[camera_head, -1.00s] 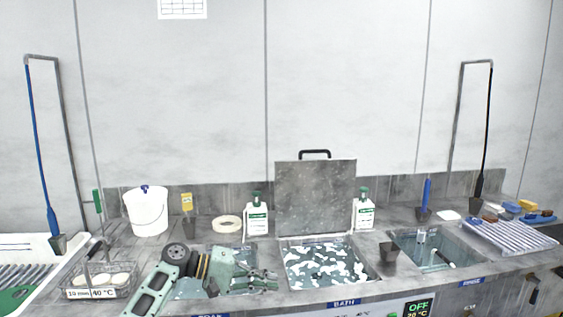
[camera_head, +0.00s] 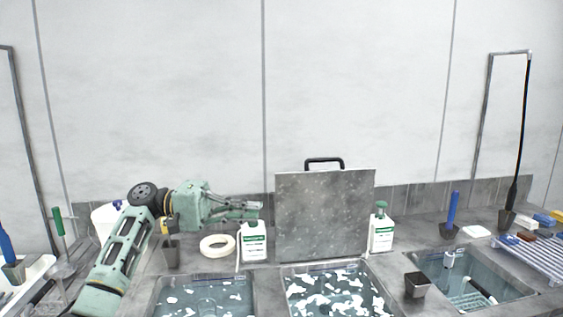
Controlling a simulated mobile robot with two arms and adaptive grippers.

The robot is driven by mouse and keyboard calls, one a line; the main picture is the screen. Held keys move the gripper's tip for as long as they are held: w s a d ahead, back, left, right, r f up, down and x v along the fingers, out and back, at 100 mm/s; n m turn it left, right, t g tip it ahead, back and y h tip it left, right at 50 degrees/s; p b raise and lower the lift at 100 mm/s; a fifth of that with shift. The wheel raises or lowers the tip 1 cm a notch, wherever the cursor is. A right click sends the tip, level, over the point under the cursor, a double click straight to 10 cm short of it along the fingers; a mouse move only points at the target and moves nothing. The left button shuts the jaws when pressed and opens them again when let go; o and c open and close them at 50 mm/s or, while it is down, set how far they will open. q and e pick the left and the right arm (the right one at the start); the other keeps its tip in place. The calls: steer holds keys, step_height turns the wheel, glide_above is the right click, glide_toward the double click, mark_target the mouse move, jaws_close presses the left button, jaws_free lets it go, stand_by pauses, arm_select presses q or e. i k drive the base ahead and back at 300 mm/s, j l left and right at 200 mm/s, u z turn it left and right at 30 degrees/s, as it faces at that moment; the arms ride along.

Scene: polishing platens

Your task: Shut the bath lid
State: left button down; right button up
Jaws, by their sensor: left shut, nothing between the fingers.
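The bath lid (camera_head: 325,215) is a grey speckled metal plate with a black handle (camera_head: 324,161) on its top edge. It stands upright, open, at the back edge of the bath (camera_head: 335,290), whose water carries white floating pieces. My left gripper (camera_head: 258,210) is shut and empty. It points right, in front of the upper part of a white bottle with a green label (camera_head: 254,243), a little left of the lid and apart from it. My right gripper is out of view.
Left of the bath is a soak basin (camera_head: 205,297); right is a rinse basin (camera_head: 470,283). A tape roll (camera_head: 217,246), a second bottle (camera_head: 381,231) and a dark cup (camera_head: 417,284) stand close by.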

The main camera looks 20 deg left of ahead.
mark_target(321, 215)
steer(key=i+j, duration=0.85)
steer(key=i, duration=0.2)
